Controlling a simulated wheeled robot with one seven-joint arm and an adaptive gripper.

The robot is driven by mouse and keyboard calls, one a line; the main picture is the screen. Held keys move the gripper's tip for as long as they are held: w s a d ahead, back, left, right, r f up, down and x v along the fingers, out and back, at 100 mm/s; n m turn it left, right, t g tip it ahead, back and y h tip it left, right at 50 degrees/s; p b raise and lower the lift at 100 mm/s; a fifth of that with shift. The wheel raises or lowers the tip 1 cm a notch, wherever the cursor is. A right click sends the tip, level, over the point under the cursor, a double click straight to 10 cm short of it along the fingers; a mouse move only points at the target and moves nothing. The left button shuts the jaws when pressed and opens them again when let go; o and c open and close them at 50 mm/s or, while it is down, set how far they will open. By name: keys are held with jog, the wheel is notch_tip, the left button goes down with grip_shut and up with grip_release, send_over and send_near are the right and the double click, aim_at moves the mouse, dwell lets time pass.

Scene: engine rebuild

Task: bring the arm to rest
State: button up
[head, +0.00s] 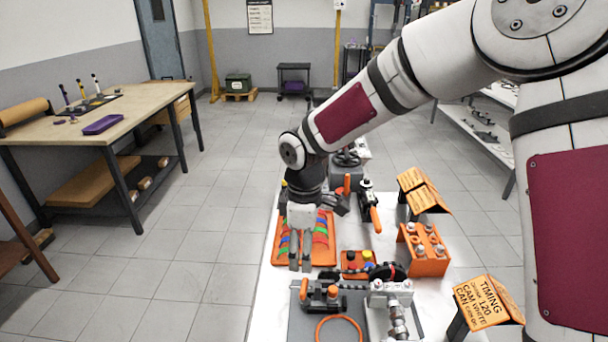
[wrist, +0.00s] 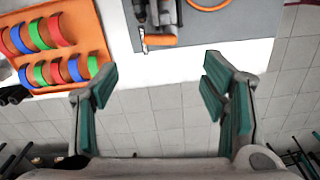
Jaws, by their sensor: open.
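My gripper (head: 300,266) points down at the left edge of the white work table (head: 262,318) in the head view. In the wrist view my gripper (wrist: 156,88) has its two green-padded fingers spread wide, with nothing between them. Floor tiles and the table edge show beyond the fingers. My arm reaches in from the upper right and bends down at the wrist. My gripper hides part of the orange tray (head: 277,240) behind it; the tray holds several red, green and blue curved shells. The wrist view also shows the tray (wrist: 89,28).
A grey mat (head: 298,325) carries an orange-and-black tool (head: 320,293) and an orange ring (head: 339,318). An orange block (head: 428,266) and a timing sign (head: 486,302) stand to the right. A wooden bench (head: 75,135) is at the far left. The floor between is clear.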

jog(key=s+d+r+m+t+h, duration=0.1)
jog(key=s+d+r+m, duration=0.3)
jog(key=d+r, duration=0.45)
jog(key=s+d+r+m+t, duration=0.1)
jog(key=s+d+r+m, duration=0.2)
jog(key=s, duration=0.3)
jog(key=s+d+r+m+t, duration=0.1)
jog(key=s+d+r+m, duration=0.3)
jog(key=s, duration=0.3)
jog(key=s+d+r+m+t+y, duration=0.1)
jog(key=s+d+r+m+t, duration=0.1)
jog(key=s+m, duration=0.3)
jog(key=shift+s+d+r, duration=0.85)
jog(key=shift+r, duration=0.05)
